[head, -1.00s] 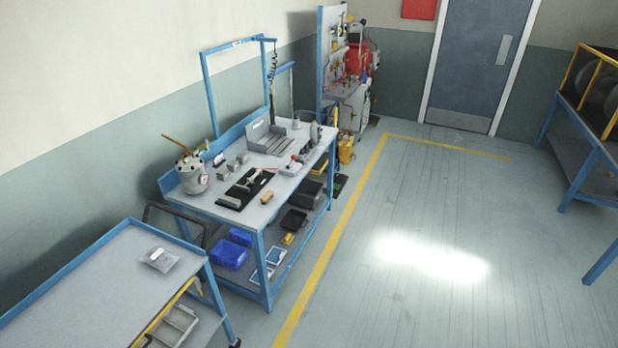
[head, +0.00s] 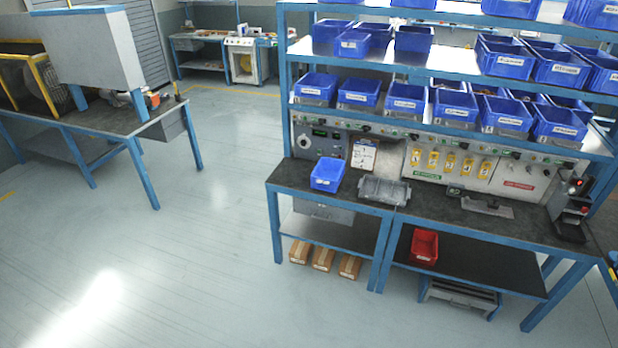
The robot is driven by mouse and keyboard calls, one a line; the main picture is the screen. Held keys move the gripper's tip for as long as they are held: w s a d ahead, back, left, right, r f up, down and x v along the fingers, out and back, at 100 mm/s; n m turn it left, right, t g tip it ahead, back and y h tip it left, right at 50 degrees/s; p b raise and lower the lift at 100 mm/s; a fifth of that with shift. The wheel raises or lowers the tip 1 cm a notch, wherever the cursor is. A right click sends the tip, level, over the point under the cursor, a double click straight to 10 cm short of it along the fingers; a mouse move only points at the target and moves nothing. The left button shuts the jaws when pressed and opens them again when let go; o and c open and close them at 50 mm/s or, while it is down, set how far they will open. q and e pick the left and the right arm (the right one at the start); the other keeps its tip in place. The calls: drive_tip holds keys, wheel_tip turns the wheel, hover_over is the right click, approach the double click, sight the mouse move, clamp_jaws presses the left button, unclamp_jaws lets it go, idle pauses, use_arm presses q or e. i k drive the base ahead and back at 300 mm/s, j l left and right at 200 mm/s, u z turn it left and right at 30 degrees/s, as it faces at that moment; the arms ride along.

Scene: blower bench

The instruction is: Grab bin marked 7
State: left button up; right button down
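Several blue bins with white labels stand on the blue-framed rack at the right of the head view. On its lower shelf, blue bins (head: 316,86) run in a row from left to right. More blue bins (head: 505,57) stand on the shelf above. The label print is too small to read, so I cannot tell which bin is marked 7. One blue bin (head: 327,174) sits apart on the dark bench top. A red bin (head: 424,245) is on the shelf under the bench. Neither of my grippers is in view.
The dark bench top (head: 455,228) also holds a grey tray (head: 384,190). Cardboard boxes (head: 323,257) lie low under the bench. Another blue-legged bench (head: 100,122) stands at the left. The grey floor (head: 190,265) in front and between the benches is clear.

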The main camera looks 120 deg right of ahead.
sight(327, 175)
drive_tip(key=z, duration=4.45)
drive_tip(key=i+j+z, duration=0.3)
drive_tip(key=z, duration=0.15)
drive_tip(key=i+j+z, duration=0.35)
drive_tip(key=z, duration=0.15)
